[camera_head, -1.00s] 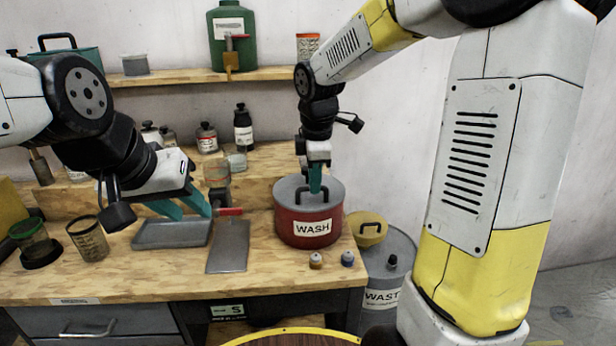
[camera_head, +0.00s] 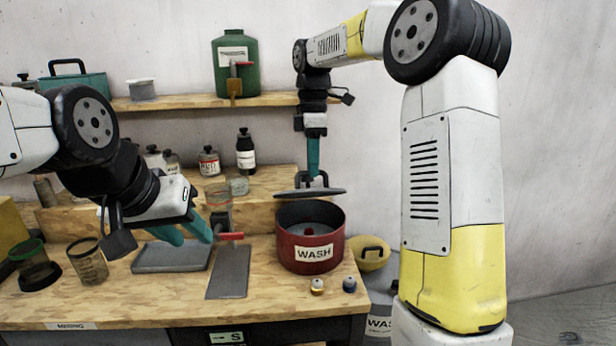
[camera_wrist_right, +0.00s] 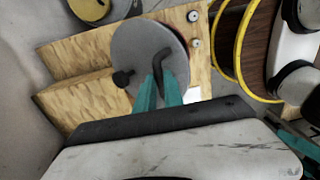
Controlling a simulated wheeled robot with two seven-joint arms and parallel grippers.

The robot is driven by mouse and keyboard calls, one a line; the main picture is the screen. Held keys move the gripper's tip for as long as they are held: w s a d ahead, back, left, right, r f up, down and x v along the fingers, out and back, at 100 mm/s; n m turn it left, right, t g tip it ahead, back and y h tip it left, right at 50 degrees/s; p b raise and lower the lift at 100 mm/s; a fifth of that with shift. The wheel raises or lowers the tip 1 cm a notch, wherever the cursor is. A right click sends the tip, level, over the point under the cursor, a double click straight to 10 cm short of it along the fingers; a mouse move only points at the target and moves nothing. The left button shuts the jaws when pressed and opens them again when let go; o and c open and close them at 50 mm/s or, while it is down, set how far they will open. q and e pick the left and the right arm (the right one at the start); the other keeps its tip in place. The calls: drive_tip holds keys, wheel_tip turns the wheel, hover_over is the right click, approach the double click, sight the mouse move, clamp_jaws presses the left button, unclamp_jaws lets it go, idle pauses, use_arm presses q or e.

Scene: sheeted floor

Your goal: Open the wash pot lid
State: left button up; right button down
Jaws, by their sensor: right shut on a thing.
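The red wash pot (camera_head: 290,246) with its white WASH label stands on the right end of the wooden bench in the head view. It is uncovered, and its grey inside with a small red spot shows. The grey round lid (camera_head: 328,192) hangs above the pot's back rim, apart from it. My right gripper (camera_head: 313,176) is shut on the lid's dark handle and points down. In the right wrist view the lid (camera_wrist_right: 135,45) lies beyond the teal fingers (camera_wrist_right: 158,88), with the handle between them. My left gripper (camera_head: 190,232) is above the grey tray, its teal fingers apart and empty.
The grey tray (camera_head: 160,258) and a flat grey plate (camera_head: 228,272) lie left of the pot. Two small bottles (camera_head: 333,286) stand in front of it. A yellow-lidded waste bin (camera_head: 370,255) stands right of the bench. Jars and bottles line the raised back ledge.

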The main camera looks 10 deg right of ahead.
drive_tip(key=shift+w+r, duration=0.1)
drive_tip(key=shift+w, duration=0.7)
drive_tip(key=c, duration=1.5)
unclamp_jaws()
drive_tip(key=shift+w, duration=0.1)
drive_tip(key=shift+o, duration=0.2)
drive_tip(key=shift+r, duration=0.1)
drive_tip(key=shift+r, duration=0.1)
wheel_tip(320, 180, up, 8)
drive_tip(key=shift+w+f, duration=0.15)
drive_tip(key=shift+f, duration=0.1)
